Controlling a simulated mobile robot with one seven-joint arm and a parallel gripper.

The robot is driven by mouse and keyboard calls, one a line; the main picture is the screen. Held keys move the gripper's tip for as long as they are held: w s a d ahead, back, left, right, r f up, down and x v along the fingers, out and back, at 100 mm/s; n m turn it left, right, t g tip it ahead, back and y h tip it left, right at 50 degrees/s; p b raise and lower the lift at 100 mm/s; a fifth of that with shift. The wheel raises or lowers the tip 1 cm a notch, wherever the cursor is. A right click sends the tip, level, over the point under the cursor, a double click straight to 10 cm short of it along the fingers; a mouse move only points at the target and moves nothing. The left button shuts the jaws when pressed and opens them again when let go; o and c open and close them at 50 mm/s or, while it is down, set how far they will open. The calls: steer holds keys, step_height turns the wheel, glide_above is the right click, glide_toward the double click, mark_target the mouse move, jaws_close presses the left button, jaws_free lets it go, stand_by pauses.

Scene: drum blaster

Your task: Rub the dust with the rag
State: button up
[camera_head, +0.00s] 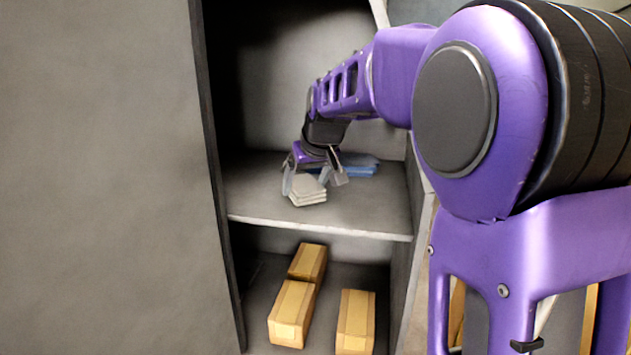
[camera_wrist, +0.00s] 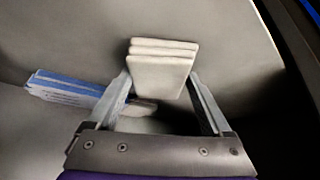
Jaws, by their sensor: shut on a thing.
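The rag (camera_head: 307,192) is a pale grey, folded, layered cloth at the middle shelf of the cabinet. My gripper (camera_head: 312,184) reaches into this shelf and is shut on the rag, one finger on each side. In the wrist view the rag (camera_wrist: 162,72) sits between the two fingertips, its layered edge facing away. I cannot tell if the rag touches the shelf. A small pale patch (camera_wrist: 142,108) shows beneath the rag, partly hidden by a finger; I cannot tell what it is. No dust can be made out clearly in either view.
A folded blue and white item (camera_head: 360,168) lies on the shelf (camera_head: 375,210) behind and right of my gripper. Cabinet walls close in the left, right and back. Several yellowish boxes (camera_head: 356,320) stand in the compartment below. A grey door or panel (camera_head: 100,180) fills the left.

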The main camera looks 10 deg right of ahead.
mark_target(270, 192)
steer(key=shift+w+a+f+p, duration=0.1)
steer(key=shift+w+a+p, duration=0.25)
steer(key=shift+a, duration=0.65)
steer(key=shift+w+a+f+p, duration=0.15)
steer(key=shift+w+a, duration=0.25)
steer(key=shift+a, duration=0.6)
steer(key=shift+w+a+r+p, duration=0.1)
steer(key=shift+w+a+p, duration=0.3)
steer(key=shift+a, duration=0.6)
steer(key=shift+w+a+f, duration=0.15)
steer(key=shift+a+f, duration=0.1)
steer(key=shift+a, duration=0.25)
step_height(270, 192, up, 2)
steer(key=shift+a+r+p, duration=0.1)
steer(key=shift+r+p, duration=0.05)
steer(key=shift+p, duration=0.85)
steer(key=shift+w+r, duration=0.1)
steer(key=shift+r, duration=1.85)
steer(key=shift+r, duration=0.1)
step_height(270, 192, up, 3)
steer(key=shift+f, duration=0.1)
